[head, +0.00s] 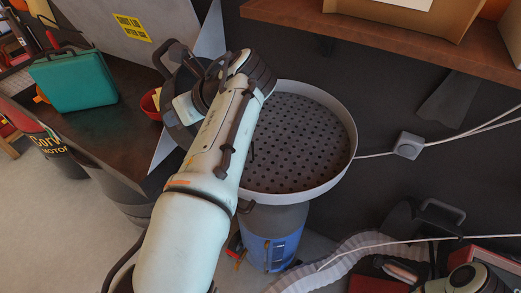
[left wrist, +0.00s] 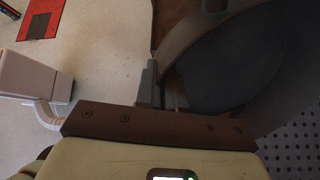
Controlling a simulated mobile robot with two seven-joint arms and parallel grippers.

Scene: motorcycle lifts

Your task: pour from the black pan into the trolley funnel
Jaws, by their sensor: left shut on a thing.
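The black pan (head: 178,128) shows in the head view just left of the funnel, partly hidden behind my left arm. Its dark curved wall (left wrist: 235,70) fills the upper right of the left wrist view. My left gripper (head: 188,92) is shut on the pan at its edge; one finger (left wrist: 150,85) shows against it in the left wrist view. I cannot tell the pan's contents. The trolley funnel (head: 308,140) is a wide grey dish with a perforated plate, above a blue drum (head: 272,240). My left forearm covers its left edge. The perforated plate also shows in the left wrist view (left wrist: 295,150). My right gripper does not show.
A dark workbench (head: 118,120) on the left carries a teal case (head: 72,80) and a red bowl (head: 151,104). A wooden shelf (head: 400,35) juts out above the funnel. A pale ribbed hose (head: 350,250) lies at the lower right.

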